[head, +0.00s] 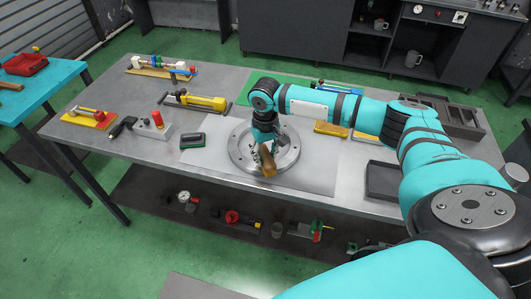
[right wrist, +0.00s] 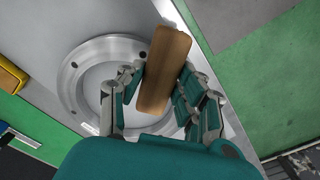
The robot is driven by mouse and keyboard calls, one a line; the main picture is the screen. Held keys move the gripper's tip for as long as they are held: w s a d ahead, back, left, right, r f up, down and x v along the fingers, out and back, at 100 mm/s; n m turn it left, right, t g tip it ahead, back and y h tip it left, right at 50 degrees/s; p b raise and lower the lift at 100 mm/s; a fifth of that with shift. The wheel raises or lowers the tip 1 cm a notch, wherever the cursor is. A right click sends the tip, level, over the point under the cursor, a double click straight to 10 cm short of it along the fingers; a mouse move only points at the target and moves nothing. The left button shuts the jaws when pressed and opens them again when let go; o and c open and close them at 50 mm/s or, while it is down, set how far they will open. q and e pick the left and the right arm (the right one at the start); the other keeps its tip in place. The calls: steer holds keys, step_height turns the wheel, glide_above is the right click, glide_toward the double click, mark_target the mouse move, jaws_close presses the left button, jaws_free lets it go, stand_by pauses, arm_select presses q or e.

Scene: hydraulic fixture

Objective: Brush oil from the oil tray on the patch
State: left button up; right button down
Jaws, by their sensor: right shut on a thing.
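My right gripper (head: 264,142) is shut on a brown wooden handle (head: 268,160), which looks like the brush's. In the right wrist view the fingers (right wrist: 155,98) sit either side of the handle (right wrist: 164,70). The brush's bristles are hidden. The gripper is over a round metal ring plate (head: 240,157), which also shows in the right wrist view (right wrist: 75,75). A shallow dark tray (head: 370,190), possibly the oil tray, lies right of the plate. I cannot make out the patch or any oil. My left gripper is out of view.
The ring plate rests on a pale sheet (head: 318,183) on the grey table (head: 130,120). A black-and-green block (head: 192,140), a yellow cylinder tool (head: 205,102) and a box with a red knob (head: 155,128) stand left. A dark divided box (head: 460,122) is at the right.

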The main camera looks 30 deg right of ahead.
steer(key=shift+f, duration=0.95)
steer(key=shift+w+a, duration=0.1)
